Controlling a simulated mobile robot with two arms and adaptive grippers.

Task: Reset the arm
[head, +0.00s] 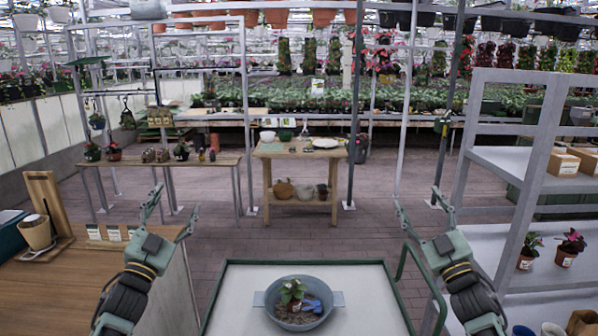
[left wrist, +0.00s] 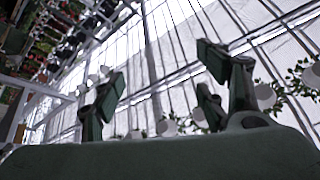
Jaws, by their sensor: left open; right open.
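My left gripper (head: 172,210) is raised at the left of the head view, its two fingers spread apart and nothing between them. In the left wrist view the same gripper (left wrist: 162,82) shows dark green finger pads wide apart, against the greenhouse roof and hanging plants. My right gripper (head: 419,207) is raised at the right of the head view, also open and empty. Both point up and forward, apart from any object. Below and between them, a grey-blue bowl (head: 272,299) holds a small potted plant (head: 292,291) and a blue item (head: 312,305).
The bowl rests on a white-topped cart (head: 240,285) with a green rim. A wooden counter (head: 60,295) is at the left, and a grey shelf (head: 510,165) with potted plants at the right. A wooden table (head: 263,148) stands ahead across clear brick floor (head: 300,240).

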